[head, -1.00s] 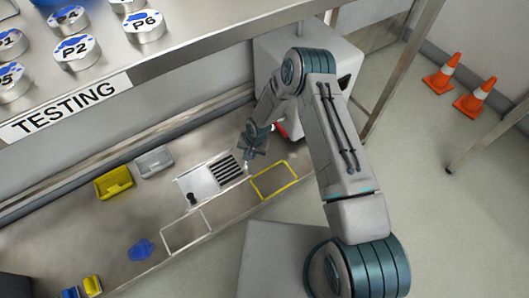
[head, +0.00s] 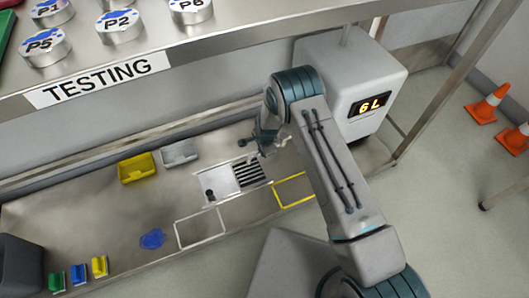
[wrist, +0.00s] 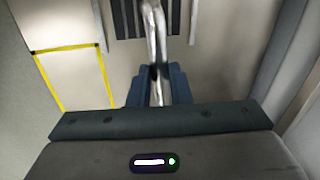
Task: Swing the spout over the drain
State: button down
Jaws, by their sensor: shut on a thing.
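The spout is a shiny metal tube (wrist: 155,35) that runs down the middle of the wrist view. My gripper (wrist: 158,88) is shut on the spout, with a dark blue finger on each side of it. In the head view my gripper (head: 264,146) is at the back edge of the drain, and the spout there is mostly hidden by my arm. The drain is a dark slatted grille (head: 252,173) in a pale plate. Its slats also show in the wrist view (wrist: 127,22), on both sides of the spout, which crosses in front of them.
A white dispenser (head: 345,75) with a "6 L" display stands behind my arm. A yellow outline (head: 292,190) and a white outline (head: 200,228) mark the bench near the drain. Yellow (head: 138,168) and grey (head: 180,153) bins stand at left. A steel shelf (head: 150,65) overhangs the back.

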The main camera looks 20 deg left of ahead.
jog(key=shift+w+a, duration=0.1)
jog(key=shift+a, duration=0.05)
dwell(0.3)
jog(key=c, duration=1.3)
grip_release()
jog(key=r+p, duration=0.1)
jog(key=r, duration=0.1)
jog(key=r+p, duration=0.1)
jog(key=r, duration=0.2)
jog(key=s+d+r+p, duration=0.1)
jog(key=r, duration=0.1)
jog(key=shift+r, duration=0.2)
jog(key=shift+s+f, duration=0.1)
jog(key=shift+s, duration=0.05)
